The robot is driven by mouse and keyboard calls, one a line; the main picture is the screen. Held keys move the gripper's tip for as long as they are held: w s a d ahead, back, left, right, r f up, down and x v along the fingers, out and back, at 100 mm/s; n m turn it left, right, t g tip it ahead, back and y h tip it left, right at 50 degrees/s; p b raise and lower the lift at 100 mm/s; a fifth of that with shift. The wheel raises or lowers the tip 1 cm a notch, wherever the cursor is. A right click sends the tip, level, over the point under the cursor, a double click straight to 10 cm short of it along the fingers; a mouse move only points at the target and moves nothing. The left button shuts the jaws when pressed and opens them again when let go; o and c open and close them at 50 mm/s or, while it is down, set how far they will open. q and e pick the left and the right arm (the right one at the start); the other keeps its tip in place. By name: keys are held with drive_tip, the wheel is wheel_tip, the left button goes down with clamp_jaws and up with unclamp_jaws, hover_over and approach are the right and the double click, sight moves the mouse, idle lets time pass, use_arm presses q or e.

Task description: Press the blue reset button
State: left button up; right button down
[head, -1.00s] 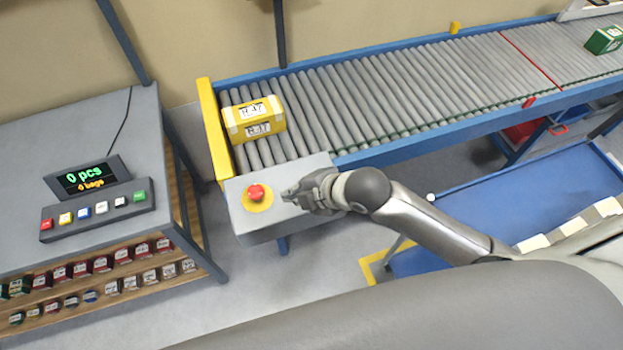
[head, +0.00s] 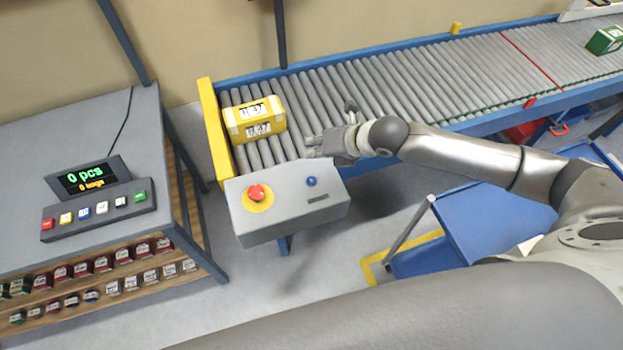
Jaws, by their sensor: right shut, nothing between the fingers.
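The blue reset button (head: 311,181) is a small round button on the top of a grey control box (head: 285,213) at the left end of the conveyor. My right gripper (head: 312,147) is shut and empty. In the picture it is just above the button, over the conveyor's near edge beside the box, and apart from the button. The button is in full view. My left gripper is not in view.
A red emergency stop (head: 257,193) on a yellow disc sits left of the blue button. A yellow box (head: 254,120) lies on the roller conveyor (head: 400,92) behind. A counter panel (head: 97,207) with several buttons stands on the left table (head: 60,142).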

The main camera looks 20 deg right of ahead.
drive_tip(key=b, duration=0.7)
hover_over(314, 178)
wheel_tip(314, 178, down, 8)
drive_tip(key=shift+f+b, duration=0.4)
drive_tip(key=shift+f, duration=0.2)
idle(0.9)
drive_tip(key=shift+f, duration=0.25)
drive_tip(key=shift+f, duration=0.4)
idle(0.6)
drive_tip(key=shift+r, duration=0.1)
drive_tip(key=shift+r+p, duration=0.65)
drive_tip(key=shift+r, duration=0.1)
